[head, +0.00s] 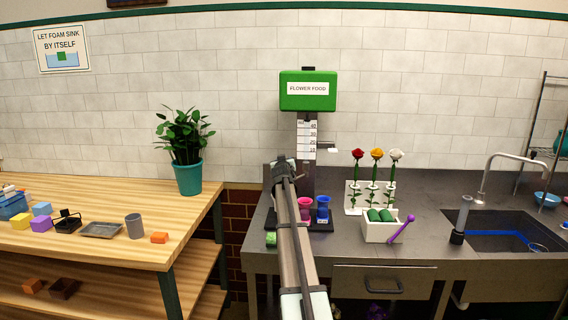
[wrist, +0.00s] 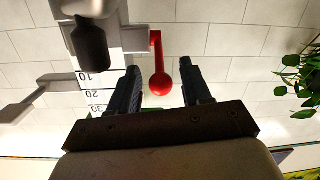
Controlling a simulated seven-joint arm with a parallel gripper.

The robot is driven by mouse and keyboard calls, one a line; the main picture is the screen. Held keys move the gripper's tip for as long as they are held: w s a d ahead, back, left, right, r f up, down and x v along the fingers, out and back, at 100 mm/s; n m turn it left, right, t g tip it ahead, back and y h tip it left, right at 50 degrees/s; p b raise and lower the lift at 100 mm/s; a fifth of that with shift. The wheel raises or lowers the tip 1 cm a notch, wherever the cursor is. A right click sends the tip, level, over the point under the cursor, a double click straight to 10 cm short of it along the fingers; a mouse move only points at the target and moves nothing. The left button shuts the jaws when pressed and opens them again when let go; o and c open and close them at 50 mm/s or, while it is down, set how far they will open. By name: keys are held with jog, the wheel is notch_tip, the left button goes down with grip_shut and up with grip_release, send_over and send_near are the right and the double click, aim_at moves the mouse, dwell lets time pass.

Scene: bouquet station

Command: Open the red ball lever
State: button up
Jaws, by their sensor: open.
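The red ball lever (wrist: 161,84) shows in the wrist view as a red ball on a thin red stem. The ball appears in the gap between the two fingers of my gripper (wrist: 159,68); I cannot tell whether either finger touches it. My gripper is open, with nothing held. In the head view my gripper (head: 284,167) is in front of the left side of the flower food dispenser (head: 308,103), and the lever is hidden there behind my arm.
A grey and black spout (wrist: 91,44) is beside the lever in the wrist view. Pink (head: 305,207) and blue (head: 322,210) cups stand below the dispenser. Roses in a white rack (head: 352,198) are to the right. A potted plant (head: 188,178) stands on the wooden table.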

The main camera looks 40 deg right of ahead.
jog(key=v, duration=1.2)
